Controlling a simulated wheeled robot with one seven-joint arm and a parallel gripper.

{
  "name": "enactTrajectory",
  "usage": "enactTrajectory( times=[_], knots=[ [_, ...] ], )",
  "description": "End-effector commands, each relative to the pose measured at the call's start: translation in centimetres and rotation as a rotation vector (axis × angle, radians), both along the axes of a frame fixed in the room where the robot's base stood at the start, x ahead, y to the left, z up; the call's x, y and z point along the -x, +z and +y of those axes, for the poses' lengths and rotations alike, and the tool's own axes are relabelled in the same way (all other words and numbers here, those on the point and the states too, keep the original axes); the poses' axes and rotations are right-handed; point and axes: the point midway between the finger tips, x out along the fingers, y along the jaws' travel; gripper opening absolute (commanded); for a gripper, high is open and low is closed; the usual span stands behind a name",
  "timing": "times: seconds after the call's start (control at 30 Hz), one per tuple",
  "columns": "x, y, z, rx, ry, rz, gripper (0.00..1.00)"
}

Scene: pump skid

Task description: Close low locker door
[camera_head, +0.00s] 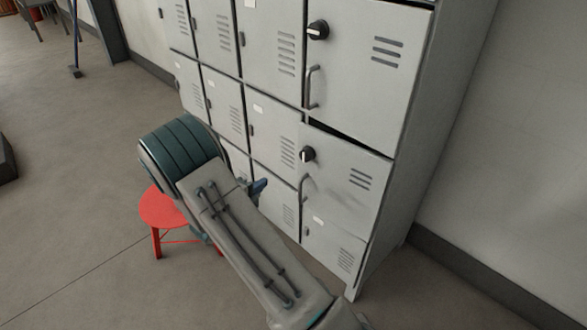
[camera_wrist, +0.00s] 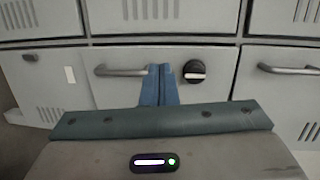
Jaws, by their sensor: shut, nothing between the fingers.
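The low locker door (camera_head: 345,175) is grey, with a black knob (camera_head: 307,153), a bar handle (camera_head: 303,188) and vent slots. A dark gap shows along its top edge, so it stands slightly ajar. In the wrist view this door (camera_wrist: 215,95) fills the middle, turned on its side, with its handle (camera_wrist: 122,70) left of its knob (camera_wrist: 194,71). My gripper (camera_head: 262,185) is to the left of the door in the head view. Its blue fingers (camera_wrist: 160,70) are shut and empty, between handle and knob in the wrist view. I cannot tell whether they touch the door.
Another door (camera_head: 360,70) with knob and handle is directly above, and a smaller door (camera_head: 335,248) is below. More grey locker doors extend left. A red stool (camera_head: 165,210) stands beneath my arm. A wall (camera_head: 500,150) is to the right; open floor (camera_head: 75,220) lies left.

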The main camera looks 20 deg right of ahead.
Motion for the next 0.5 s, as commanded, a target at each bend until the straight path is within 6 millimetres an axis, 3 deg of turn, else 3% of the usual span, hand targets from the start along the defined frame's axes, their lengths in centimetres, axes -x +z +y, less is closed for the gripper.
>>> enactTrajectory(
  times=[0.23, 0.5],
  knots=[
    [1.6, -0.7, -0.6, 0.087, -0.097, -0.099, 0.0],
    [-0.1, -0.7, -4.3, 0.091, -0.104, -0.101, 0.0]
  ],
)
